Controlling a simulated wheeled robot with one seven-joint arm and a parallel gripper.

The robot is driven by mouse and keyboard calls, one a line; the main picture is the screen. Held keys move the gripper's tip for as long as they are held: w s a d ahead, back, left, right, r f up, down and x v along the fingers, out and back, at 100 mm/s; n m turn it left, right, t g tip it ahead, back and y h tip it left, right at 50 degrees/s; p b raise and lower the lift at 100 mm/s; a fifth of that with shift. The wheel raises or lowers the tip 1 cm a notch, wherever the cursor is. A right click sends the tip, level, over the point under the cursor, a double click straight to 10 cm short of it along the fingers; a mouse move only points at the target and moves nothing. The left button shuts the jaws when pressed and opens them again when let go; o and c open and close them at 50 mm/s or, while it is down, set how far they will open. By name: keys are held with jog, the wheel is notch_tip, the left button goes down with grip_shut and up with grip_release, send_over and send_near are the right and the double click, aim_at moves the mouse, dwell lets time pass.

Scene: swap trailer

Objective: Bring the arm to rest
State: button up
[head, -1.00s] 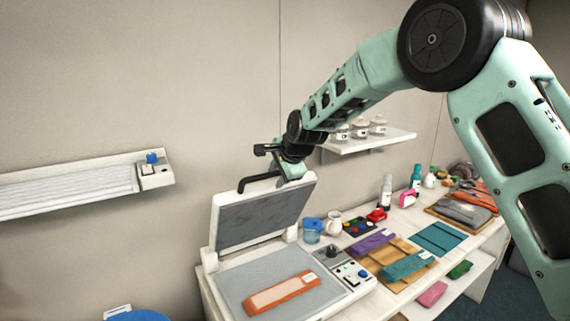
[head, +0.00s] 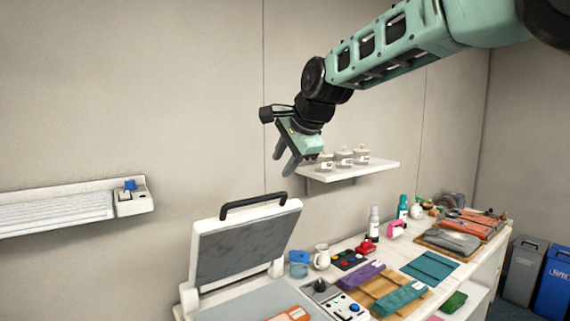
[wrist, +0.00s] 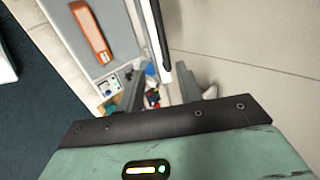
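My gripper (head: 286,163) hangs in the air above the raised press lid, pointing down and a little left. In the wrist view its two fingers (wrist: 160,88) stand apart with nothing held between them. The arm reaches in from the upper right in the head view. The press lid (head: 247,243) is tilted open with its black handle (head: 253,204) at the top, clear of my fingers. An orange folded cloth (wrist: 91,32) lies on the press's grey bed (wrist: 112,14).
A wall shelf (head: 350,170) with white jars is close to the right of my gripper. The worktop holds a white mug (head: 322,257), a purple cloth (head: 360,276), a teal cloth (head: 402,298) and bottles. A white wall unit (head: 60,209) is at left. The upper left air is free.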

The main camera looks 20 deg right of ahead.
jog(key=shift+r, duration=0.1)
jog(key=s+a+f+n+g+b, duration=0.2)
jog(key=s+a+f+n, duration=0.4)
jog(key=s+f, duration=0.4)
jog(key=s+f+n+g+b, duration=0.1)
jog(key=s+f+n+g, duration=0.1)
jog(key=s+f+n, duration=0.3)
jog(key=s+f+n+g+h+b, duration=0.1)
jog(key=s+f+n, duration=0.4)
jog(key=s, duration=0.9)
jog(key=s+d+f+n+g+b, duration=0.1)
jog(key=s+f+n+g+b, duration=0.1)
jog(key=s+f+n, duration=0.4)
jog(key=s+f, duration=0.3)
jog(key=s, duration=0.1)
jog(key=shift+s+f+g+h+b, duration=0.2)
jog(key=shift+g+h+b, duration=0.1)
jog(key=shift+h, duration=0.1)
jog(key=shift+w+d, duration=0.1)
